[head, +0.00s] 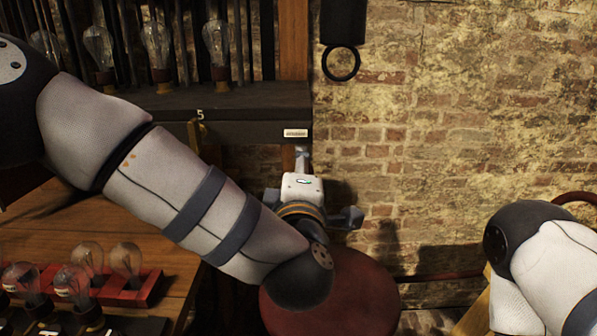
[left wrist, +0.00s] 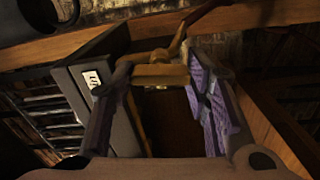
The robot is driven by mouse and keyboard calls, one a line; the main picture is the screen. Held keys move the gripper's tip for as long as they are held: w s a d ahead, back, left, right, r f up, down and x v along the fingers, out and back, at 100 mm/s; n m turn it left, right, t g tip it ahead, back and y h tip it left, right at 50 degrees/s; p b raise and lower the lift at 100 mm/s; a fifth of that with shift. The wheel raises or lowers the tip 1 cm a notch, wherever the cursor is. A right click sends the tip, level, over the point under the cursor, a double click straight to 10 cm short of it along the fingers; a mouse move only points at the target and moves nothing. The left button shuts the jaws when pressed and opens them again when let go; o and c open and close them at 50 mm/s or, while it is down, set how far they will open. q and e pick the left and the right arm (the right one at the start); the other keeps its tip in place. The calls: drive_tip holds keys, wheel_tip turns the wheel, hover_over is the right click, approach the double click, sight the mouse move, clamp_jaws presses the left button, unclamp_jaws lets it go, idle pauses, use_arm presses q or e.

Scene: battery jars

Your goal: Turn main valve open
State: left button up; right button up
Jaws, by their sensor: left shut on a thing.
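A brass handle (left wrist: 160,75), which I take to be the main valve, lies across between my left gripper's fingers in the left wrist view. A curved brass part rises behind it. My left gripper (left wrist: 158,72) is shut on this handle, with one finger at each end.
A dark shelf (head: 245,108) with glass bulbs stands at the upper left. A wooden table (head: 50,222) with more bulbs in a red tray (head: 150,287) is at lower left. A round red top (head: 365,290) is below my gripper. A black ring (head: 341,78) hangs above.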

use_arm(q)
drive_tip(key=shift+n, duration=1)
drive_tip(key=o, duration=1.2)
drive_tip(key=shift+c, duration=0.2)
drive_tip(key=s, duration=0.8)
